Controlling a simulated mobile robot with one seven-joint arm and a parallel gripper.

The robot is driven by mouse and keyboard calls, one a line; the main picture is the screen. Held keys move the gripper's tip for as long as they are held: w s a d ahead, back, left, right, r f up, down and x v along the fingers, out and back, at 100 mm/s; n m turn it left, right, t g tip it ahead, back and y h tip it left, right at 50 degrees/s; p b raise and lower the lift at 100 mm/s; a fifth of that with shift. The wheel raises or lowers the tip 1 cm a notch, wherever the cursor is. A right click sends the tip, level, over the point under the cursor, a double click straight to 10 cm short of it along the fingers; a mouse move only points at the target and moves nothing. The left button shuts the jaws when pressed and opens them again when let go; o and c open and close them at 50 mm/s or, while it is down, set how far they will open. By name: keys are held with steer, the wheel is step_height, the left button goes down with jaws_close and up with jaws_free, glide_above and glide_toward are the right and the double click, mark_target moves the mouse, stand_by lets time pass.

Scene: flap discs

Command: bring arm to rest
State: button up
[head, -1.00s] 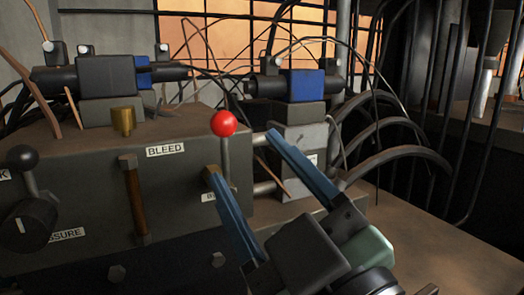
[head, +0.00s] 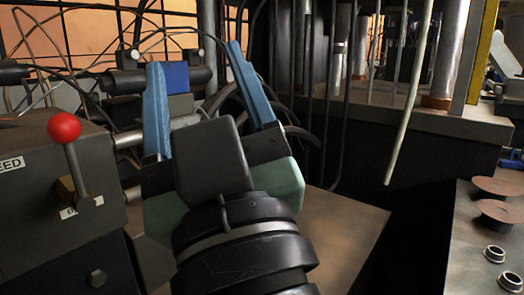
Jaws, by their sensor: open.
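My gripper (head: 198,98) is in the middle left of the head view, pointing up and away. Its two blue fingers stand wide apart, with nothing between them that I can see held. The fingers overlap a valve block with a blue top (head: 178,76) behind them; I cannot tell the gap in depth. The red-ball lever (head: 64,127) stands upright on the grey control box (head: 40,180), left of the gripper and apart from it.
A metal table (head: 470,255) at the lower right carries brown discs (head: 497,187) and metal rings (head: 494,254). A dark gap lies between it and the brown bench top (head: 345,225). Hoses and cables hang behind my gripper. A pale rod (head: 410,100) hangs right of it.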

steer(key=s+d+r+m+t+h, duration=0.3)
steer(key=d+r+m+t+h, duration=0.15)
steer(key=m+h, duration=0.4)
step_height(320, 180, up, 30)
steer(key=n+p, duration=0.1)
steer(key=p, duration=2.9)
steer(key=shift+d, duration=0.35)
